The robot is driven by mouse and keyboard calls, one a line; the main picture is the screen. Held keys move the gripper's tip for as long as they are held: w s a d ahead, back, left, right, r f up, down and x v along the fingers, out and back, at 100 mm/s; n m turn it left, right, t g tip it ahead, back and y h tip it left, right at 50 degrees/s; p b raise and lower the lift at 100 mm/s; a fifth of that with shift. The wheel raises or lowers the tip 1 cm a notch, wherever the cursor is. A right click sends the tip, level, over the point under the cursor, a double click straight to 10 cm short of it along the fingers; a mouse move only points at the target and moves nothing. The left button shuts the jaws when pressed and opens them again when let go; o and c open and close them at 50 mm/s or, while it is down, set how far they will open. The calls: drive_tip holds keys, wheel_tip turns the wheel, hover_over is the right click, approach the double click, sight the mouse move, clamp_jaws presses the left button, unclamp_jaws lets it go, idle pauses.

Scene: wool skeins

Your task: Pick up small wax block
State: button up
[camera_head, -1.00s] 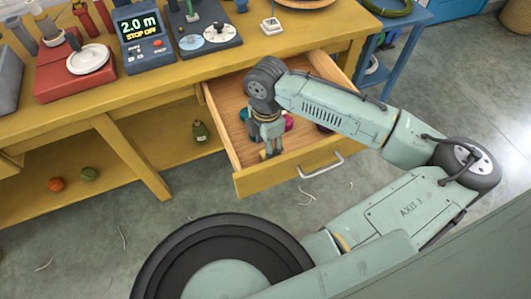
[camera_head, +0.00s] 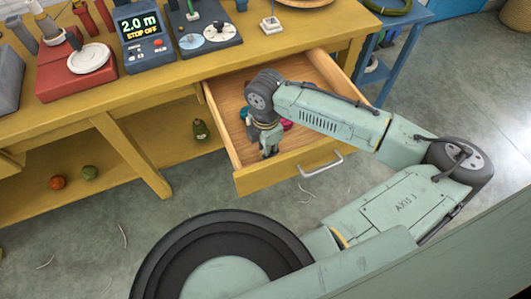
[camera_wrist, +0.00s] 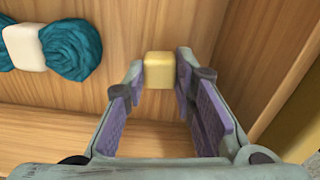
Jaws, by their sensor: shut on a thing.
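A small pale-yellow wax block (camera_wrist: 158,71) shows in the wrist view between the tips of my gripper (camera_wrist: 159,80). The gripper's purple-padded fingers are shut on its two sides. In the head view my gripper (camera_head: 268,150) hangs inside the open drawer, near its front wall. The block cannot be made out there.
The wooden drawer (camera_head: 308,163) is pulled out from the yellow bench, and its walls stand close around my gripper. A teal skein (camera_wrist: 72,49) with a white band lies left of the block. A pink thing (camera_head: 287,124) shows behind my gripper.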

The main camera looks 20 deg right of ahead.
drive_tip(key=shift+c, duration=0.7)
drive_tip(key=shift+r, duration=0.1)
